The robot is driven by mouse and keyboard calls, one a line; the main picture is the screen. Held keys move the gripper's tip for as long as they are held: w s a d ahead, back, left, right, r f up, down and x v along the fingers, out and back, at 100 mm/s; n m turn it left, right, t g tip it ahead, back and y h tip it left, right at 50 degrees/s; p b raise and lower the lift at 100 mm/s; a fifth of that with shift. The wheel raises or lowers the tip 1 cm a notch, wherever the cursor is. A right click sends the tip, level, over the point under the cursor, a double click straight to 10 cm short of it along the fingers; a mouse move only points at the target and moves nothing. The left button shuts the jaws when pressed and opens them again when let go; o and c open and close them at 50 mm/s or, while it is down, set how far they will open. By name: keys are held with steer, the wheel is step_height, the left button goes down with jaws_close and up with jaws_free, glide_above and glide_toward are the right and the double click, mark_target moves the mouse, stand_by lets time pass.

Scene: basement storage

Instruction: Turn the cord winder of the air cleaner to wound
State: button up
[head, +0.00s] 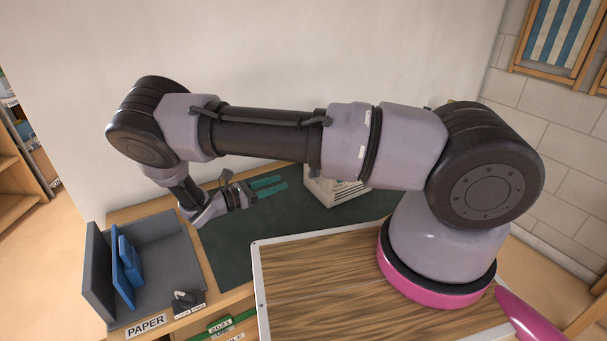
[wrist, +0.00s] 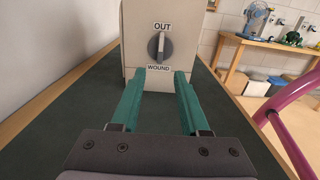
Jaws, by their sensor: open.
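The air cleaner (head: 335,192) is a pale box on the dark green mat, partly hidden behind my arm in the head view. In the wrist view the air cleaner (wrist: 190,72) shows its front face with the cord winder (wrist: 159,46), a round grey knob with an upright grip bar. "OUT" is printed above the knob and "WOUND" below it. I cannot tell for sure which end of the bar is the pointer. My gripper (head: 284,183) is open and empty, its teal fingers directed at the face. In the wrist view the gripper (wrist: 160,76) is below the knob, apart from it.
A grey tray (head: 165,235) with blue pieces and a "PAPER" label stands at the left of the bench. A wood-topped board (head: 330,280) is in front. A wall runs behind the mat (head: 240,240). A far table (wrist: 255,45) holds a fan (wrist: 257,18).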

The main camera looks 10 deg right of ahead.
steer(key=x, duration=1)
steer(key=shift+d, duration=0.3)
jaws_close()
